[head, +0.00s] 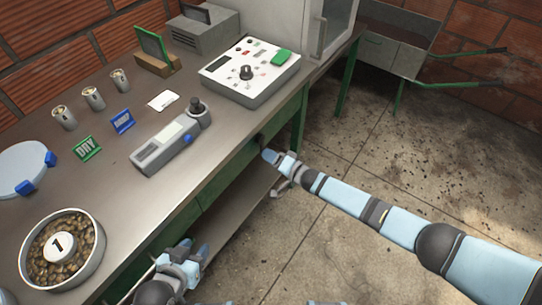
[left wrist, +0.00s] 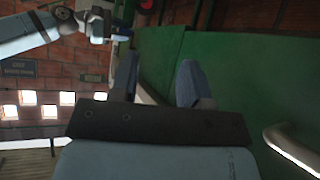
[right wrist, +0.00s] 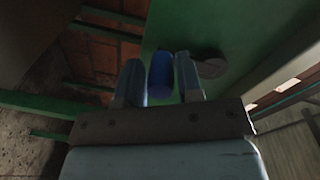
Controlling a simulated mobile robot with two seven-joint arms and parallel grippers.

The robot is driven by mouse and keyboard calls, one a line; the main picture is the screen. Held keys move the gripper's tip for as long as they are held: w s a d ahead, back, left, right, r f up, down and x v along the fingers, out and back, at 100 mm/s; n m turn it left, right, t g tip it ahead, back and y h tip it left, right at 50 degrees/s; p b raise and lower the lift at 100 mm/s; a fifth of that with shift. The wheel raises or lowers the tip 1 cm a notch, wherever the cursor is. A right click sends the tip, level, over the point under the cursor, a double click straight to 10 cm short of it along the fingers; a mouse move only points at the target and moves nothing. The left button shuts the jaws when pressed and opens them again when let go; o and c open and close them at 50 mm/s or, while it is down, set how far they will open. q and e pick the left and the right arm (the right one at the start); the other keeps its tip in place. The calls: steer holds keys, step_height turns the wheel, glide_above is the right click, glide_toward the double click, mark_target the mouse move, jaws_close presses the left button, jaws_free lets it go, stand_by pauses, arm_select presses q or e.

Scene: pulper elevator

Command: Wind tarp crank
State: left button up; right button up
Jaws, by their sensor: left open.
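The tarp crank shows as a blue handle (right wrist: 160,76) beside a round grey disc (right wrist: 211,67) on a green panel in the right wrist view. In the head view my right gripper (head: 276,160) is at the table's front edge, below the control box; the crank is hard to make out there. My left gripper (head: 192,252) is open and empty at the front edge, near the bowl; it also shows in the left wrist view (left wrist: 160,80).
The metal table (head: 120,195) holds a bowl of beans (head: 60,250), a white round scale (head: 22,170), several small cups, a grey handheld meter (head: 165,145) and a control box (head: 250,72). A wheelbarrow (head: 395,45) stands at the back right.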

steer(key=shift+o, duration=1.3)
steer(key=p+v, duration=0.1)
steer(key=v, duration=1.2)
steer(key=shift+s+d+p, duration=0.25)
steer(key=shift+d+p, duration=0.1)
steer(key=shift+p, duration=0.05)
steer(key=shift+r, duration=0.1)
